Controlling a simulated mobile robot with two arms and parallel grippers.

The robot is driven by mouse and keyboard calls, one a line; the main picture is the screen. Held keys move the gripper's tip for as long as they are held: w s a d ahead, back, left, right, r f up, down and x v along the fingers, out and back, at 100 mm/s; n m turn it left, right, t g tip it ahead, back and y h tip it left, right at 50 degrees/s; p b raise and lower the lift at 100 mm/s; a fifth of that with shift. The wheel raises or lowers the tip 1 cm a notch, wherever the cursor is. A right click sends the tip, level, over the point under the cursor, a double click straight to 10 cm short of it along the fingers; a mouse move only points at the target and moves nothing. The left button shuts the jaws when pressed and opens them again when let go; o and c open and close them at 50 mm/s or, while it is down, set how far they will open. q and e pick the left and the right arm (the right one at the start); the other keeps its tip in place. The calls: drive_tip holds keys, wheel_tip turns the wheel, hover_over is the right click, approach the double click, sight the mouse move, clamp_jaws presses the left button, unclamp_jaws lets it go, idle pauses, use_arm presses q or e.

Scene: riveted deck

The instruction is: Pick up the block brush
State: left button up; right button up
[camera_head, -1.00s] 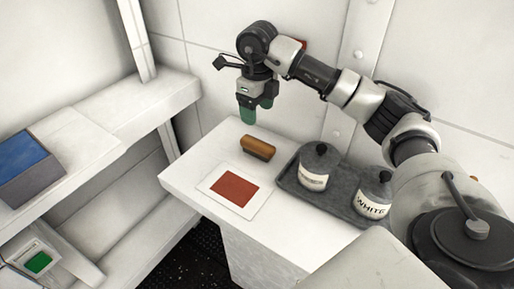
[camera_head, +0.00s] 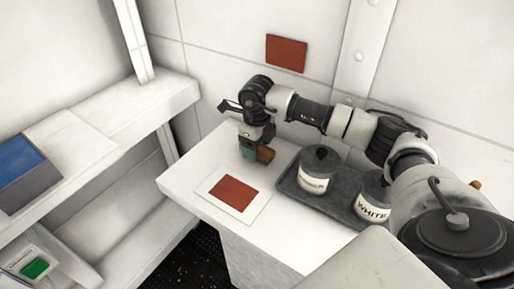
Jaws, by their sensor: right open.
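The block brush (camera_head: 266,154) has a brown wooden back and lies on the white counter (camera_head: 205,158), behind the white card with a red patch. My right gripper (camera_head: 256,153) is down at the brush, with its green-tipped finger at the brush's left side. It is open, and the brush is partly hidden behind the gripper. I cannot tell whether the fingers touch it. My left gripper is not in view.
A red-patched card (camera_head: 233,193) lies in front of the brush. A dark tray (camera_head: 335,202) to the right holds two lidded jars, one labelled WHITE (camera_head: 372,198). A red panel (camera_head: 286,54) is on the wall. A shelf with a blue-topped box (camera_head: 22,172) is at left.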

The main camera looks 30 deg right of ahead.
drive_tip(key=shift+f, duration=0.4)
drive_tip(key=shift+c, duration=0.5)
drive_tip(key=c, duration=1)
drive_tip(key=shift+o, duration=0.2)
drive_tip(key=shift+r, duration=0.15)
wheel_tip(320, 180, up, 10)
drive_tip(key=shift+f+b, duration=0.1)
drive_tip(key=shift+b, duration=0.7)
